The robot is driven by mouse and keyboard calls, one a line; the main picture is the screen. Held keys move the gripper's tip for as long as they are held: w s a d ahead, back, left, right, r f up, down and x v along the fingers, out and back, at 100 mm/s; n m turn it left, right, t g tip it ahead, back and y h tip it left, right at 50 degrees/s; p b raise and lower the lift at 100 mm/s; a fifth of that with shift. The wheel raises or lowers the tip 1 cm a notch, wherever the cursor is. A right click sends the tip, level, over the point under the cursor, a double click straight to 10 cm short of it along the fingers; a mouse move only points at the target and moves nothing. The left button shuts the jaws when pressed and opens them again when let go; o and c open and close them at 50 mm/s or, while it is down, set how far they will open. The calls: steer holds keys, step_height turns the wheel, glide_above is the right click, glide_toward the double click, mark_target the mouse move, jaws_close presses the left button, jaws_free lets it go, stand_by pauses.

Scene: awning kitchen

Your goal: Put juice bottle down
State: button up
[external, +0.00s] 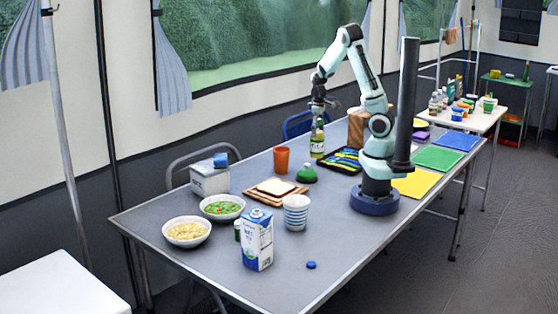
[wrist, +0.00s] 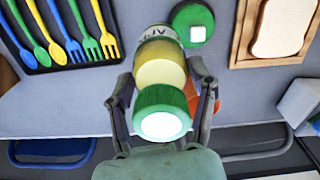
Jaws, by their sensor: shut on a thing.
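The juice bottle (external: 317,140) has a green cap, a yellowish body and a white label, and it is upright by the table's far edge. My gripper (external: 320,108) is above it and shut on its upper part. In the wrist view the bottle (wrist: 161,72) is seen from the cap end, between the two fingers of my gripper (wrist: 162,95). Its base is at or very near the tabletop (external: 335,205); I cannot tell whether it touches.
A black cutlery tray (external: 343,168) is just right of the bottle. An orange cup (external: 281,160) is to its left, and a green round object with a white top (external: 306,175) is in front. A bread board (external: 262,196) lies further left. A blue chair (external: 298,124) stands behind.

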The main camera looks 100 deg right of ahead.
mark_target(311, 146)
steer(key=shift+w+d+f, duration=0.3)
steer(key=shift+d+f, duration=0.2)
steer(key=shift+f, duration=0.7)
steer(key=shift+w+d+f, duration=0.3)
steer(key=shift+d+f, duration=0.2)
steer(key=shift+f, duration=0.65)
steer(key=shift+w+d+f, duration=0.3)
steer(key=shift+d+f, duration=0.2)
steer(key=shift+f, duration=0.7)
steer(key=shift+f, duration=0.1)
steer(key=o, duration=1.2)
